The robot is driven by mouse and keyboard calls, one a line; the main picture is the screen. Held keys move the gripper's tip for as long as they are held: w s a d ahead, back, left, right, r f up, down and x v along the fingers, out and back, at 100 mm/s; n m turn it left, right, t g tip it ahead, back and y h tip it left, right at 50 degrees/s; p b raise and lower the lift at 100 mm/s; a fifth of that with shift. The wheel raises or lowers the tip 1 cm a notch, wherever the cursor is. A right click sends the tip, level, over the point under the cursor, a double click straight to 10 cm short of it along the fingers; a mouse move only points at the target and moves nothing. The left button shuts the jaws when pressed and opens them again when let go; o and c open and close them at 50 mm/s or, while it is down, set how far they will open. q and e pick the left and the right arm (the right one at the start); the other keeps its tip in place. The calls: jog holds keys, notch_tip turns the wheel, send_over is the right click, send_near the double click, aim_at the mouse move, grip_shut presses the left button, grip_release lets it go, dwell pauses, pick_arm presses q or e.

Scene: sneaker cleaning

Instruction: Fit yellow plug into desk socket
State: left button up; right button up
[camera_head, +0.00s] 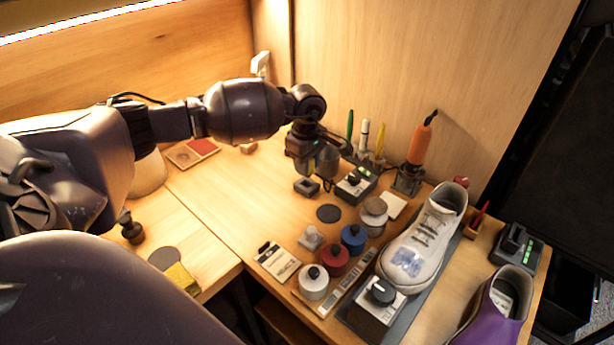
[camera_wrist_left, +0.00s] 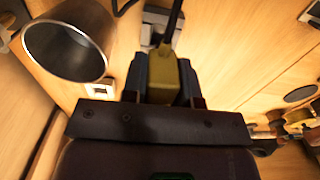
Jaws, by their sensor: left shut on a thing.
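My left gripper (camera_head: 322,176) reaches in from the left and points down over the back middle of the desk. In the left wrist view the gripper (camera_wrist_left: 163,75) is shut on the yellow plug (camera_wrist_left: 163,82), with a dark cable running up from it. A small dark box (camera_head: 307,187) sits below the gripper in the head view. My right gripper is not in view.
A metal cup (camera_wrist_left: 68,42) stands close beside the gripper. An orange-handled tool (camera_head: 420,145) stands upright to the right. A white sneaker (camera_head: 425,240), several lidded jars and a card (camera_head: 277,262) fill the right part. The desk's left middle is clear.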

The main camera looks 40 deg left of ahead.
pick_arm(q)
notch_tip(320, 180, down, 4)
jog(key=shift+f, duration=0.15)
jog(key=shift+f+b, duration=0.2)
jog(key=shift+b, duration=0.15)
jog(key=o, duration=0.9)
jog(key=shift+r, duration=0.1)
jog(key=shift+o, duration=0.2)
